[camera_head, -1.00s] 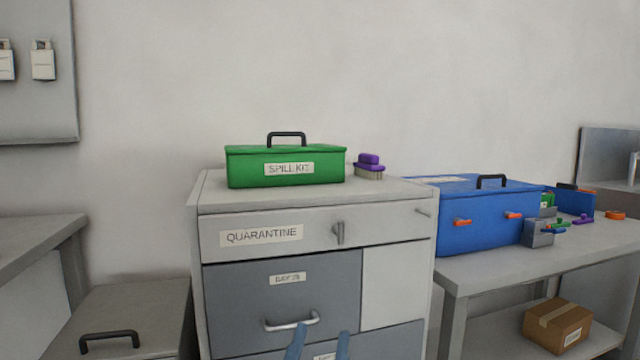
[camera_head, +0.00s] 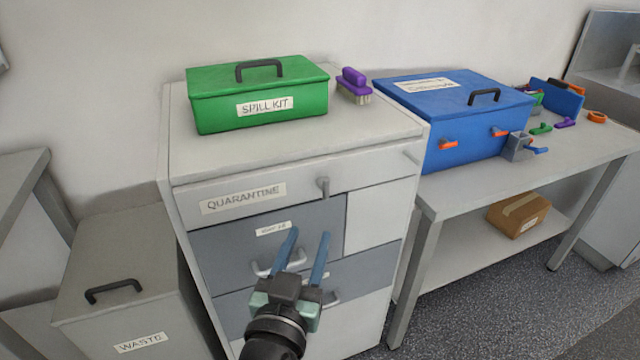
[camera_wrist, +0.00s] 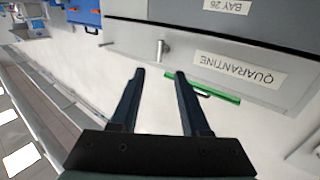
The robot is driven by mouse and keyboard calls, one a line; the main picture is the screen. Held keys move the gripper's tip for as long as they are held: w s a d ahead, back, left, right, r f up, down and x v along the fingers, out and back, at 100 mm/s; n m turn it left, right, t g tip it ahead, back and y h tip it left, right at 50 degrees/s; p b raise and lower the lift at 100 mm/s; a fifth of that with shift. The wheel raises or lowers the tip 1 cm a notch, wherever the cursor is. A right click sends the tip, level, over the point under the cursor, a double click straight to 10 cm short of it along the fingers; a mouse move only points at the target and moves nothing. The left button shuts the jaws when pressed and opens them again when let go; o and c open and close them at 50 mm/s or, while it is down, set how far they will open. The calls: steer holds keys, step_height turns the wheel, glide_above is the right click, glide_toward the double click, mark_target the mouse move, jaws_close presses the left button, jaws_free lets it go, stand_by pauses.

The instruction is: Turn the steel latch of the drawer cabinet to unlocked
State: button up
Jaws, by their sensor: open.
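The drawer cabinet (camera_head: 165,170) stands in the middle of the head view. Its steel latch (camera_head: 323,187) is a small grey handle on the front of the top drawer, labelled QUARANTINE (camera_head: 243,198), and it points up and down. My gripper (camera_head: 309,234) is open and empty, in front of the cabinet, with its fingertips lower in the picture than the latch. In the wrist view, which is upside down, the latch (camera_wrist: 162,48) shows just beyond and between the open fingertips (camera_wrist: 160,72). The fingers look apart from it.
A green spill kit (camera_head: 258,95) and a purple brush (camera_head: 354,86) stand on the cabinet. A small rod (camera_head: 411,157) sticks out at the drawer front's right. A waste bin (camera_head: 125,275) is left, a bench with a blue box (camera_head: 450,120) right. Lower drawer handles (camera_head: 262,268) are near my gripper.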

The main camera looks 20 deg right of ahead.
mark_target(326, 191)
steer(key=p+x, duration=0.1)
steer(key=x, duration=1)
steer(key=shift+w, duration=0.15)
steer(key=shift+d, duration=0.1)
jaws_close()
